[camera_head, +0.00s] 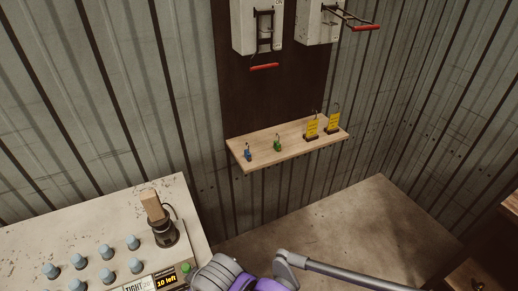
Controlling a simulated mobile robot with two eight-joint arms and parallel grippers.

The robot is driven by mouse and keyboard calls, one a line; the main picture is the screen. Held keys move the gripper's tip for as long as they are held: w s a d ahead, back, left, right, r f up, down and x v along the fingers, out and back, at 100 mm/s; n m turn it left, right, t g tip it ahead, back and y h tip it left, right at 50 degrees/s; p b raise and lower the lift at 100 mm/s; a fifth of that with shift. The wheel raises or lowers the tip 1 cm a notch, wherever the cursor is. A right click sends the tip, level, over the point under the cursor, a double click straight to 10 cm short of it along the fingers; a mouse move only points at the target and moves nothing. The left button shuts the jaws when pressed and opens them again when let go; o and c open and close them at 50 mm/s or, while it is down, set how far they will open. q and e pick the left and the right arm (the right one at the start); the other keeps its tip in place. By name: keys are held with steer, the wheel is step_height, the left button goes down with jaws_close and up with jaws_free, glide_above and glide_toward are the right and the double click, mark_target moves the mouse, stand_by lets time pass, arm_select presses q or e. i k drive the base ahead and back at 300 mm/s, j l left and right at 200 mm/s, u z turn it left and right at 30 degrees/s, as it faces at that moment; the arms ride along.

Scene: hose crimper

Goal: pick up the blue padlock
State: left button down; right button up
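The blue padlock (248,154) is small and stands near the left end of a wooden wall shelf (290,145). A green padlock (277,146) stands a little to its right, apart from it. Nothing covers the blue padlock. Neither of my grippers shows in the head view. A grey and purple arm part (240,277) with a grey rod shows at the bottom edge, well below the shelf and apart from the padlocks.
Two yellow tags (311,129) with hooks stand on the shelf's right half. Switch boxes with red handles (264,66) hang above. A worn bench (70,225) at lower left holds several blue-grey knobs and a dark device with a wooden block (152,205). Floor below the shelf is clear.

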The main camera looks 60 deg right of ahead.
mark_target(248, 155)
steer(key=k+l, duration=0.1)
steer(key=l, duration=0.5)
steer(key=k+l, duration=0.1)
steer(key=l, duration=0.5)
steer(key=k+l, duration=0.1)
steer(key=l, duration=0.5)
